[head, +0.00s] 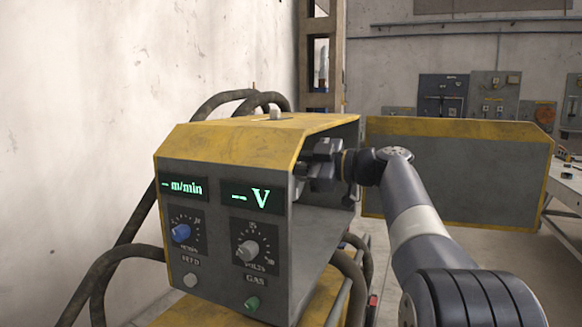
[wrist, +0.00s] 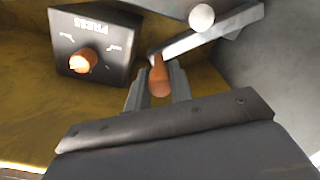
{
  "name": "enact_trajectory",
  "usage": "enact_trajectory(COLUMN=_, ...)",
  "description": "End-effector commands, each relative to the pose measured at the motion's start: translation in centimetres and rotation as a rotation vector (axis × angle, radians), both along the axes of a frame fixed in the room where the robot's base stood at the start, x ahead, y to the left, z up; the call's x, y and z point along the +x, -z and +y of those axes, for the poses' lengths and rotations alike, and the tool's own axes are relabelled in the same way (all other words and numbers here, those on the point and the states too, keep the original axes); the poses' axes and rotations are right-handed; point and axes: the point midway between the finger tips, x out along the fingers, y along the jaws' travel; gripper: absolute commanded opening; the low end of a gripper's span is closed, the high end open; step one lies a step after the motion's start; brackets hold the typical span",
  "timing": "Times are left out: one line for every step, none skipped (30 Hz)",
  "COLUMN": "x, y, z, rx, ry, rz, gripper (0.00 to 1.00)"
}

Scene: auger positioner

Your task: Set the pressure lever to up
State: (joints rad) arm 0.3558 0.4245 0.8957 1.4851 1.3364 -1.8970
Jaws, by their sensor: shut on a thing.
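My gripper (head: 322,165) reaches into the open side of the yellow and grey feeder box (head: 280,127) in the head view. In the wrist view my gripper (wrist: 158,86) is shut on an orange-brown lever handle (wrist: 159,74), which sits between its two fingers. The handle is at the lower left end of a grey bar (wrist: 215,30) that slopes up to the right. A dark panel with an upside-down PRESS label (wrist: 92,24) and an orange knob (wrist: 82,62) is left of the fingers. The lever is hidden in the head view.
A pale round knob (wrist: 201,17) lies close above the grey bar. The box front has displays, a blue knob (head: 180,232), a grey knob (head: 247,250) and a green knob (head: 252,303). The opened side panel (head: 455,170) stands to the right. Dark hoses (head: 110,262) run at the left.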

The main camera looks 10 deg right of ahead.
Motion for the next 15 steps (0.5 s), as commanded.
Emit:
enact_trajectory(x=-0.06, y=-0.04, z=0.08, rx=0.0, ry=-0.004, rz=0.0, gripper=0.0)
enact_trajectory(x=-0.07, y=-0.04, z=0.07, rx=-0.001, ry=-0.003, rz=0.001, gripper=0.0)
enact_trajectory(x=-0.07, y=-0.04, z=0.07, rx=0.0, ry=-0.004, rz=0.0, gripper=0.0)
enact_trajectory(x=-0.07, y=-0.04, z=0.07, rx=0.0, ry=-0.004, rz=0.0, gripper=0.0)
enact_trajectory(x=-0.06, y=-0.03, z=0.08, rx=0.0, ry=-0.004, rz=0.0, gripper=0.0)
enact_trajectory(x=-0.06, y=-0.03, z=0.08, rx=0.001, ry=-0.004, rz=0.001, gripper=0.0)
enact_trajectory(x=-0.06, y=-0.03, z=0.08, rx=0.001, ry=-0.004, rz=0.001, gripper=0.24)
enact_trajectory(x=-0.05, y=-0.03, z=0.06, rx=0.0, ry=-0.002, rz=0.001, gripper=0.26)
enact_trajectory(x=-0.05, y=-0.03, z=0.06, rx=0.0, ry=-0.002, rz=0.001, gripper=0.29)
enact_trajectory(x=-0.04, y=-0.03, z=0.05, rx=0.0, ry=-0.002, rz=0.001, gripper=0.32)
enact_trajectory(x=-0.04, y=-0.02, z=0.05, rx=0.0, ry=-0.002, rz=0.001, gripper=0.34)
enact_trajectory(x=-0.03, y=-0.02, z=0.04, rx=0.0, ry=-0.002, rz=0.001, gripper=0.38)
enact_trajectory(x=-0.03, y=-0.02, z=0.04, rx=0.001, ry=-0.001, rz=0.001, gripper=0.4)
enact_trajectory(x=-0.02, y=-0.01, z=0.04, rx=0.001, ry=-0.001, rz=0.001, gripper=0.42)
enact_trajectory(x=-0.02, y=-0.01, z=0.02, rx=0.001, ry=-0.001, rz=0.001, gripper=0.43)
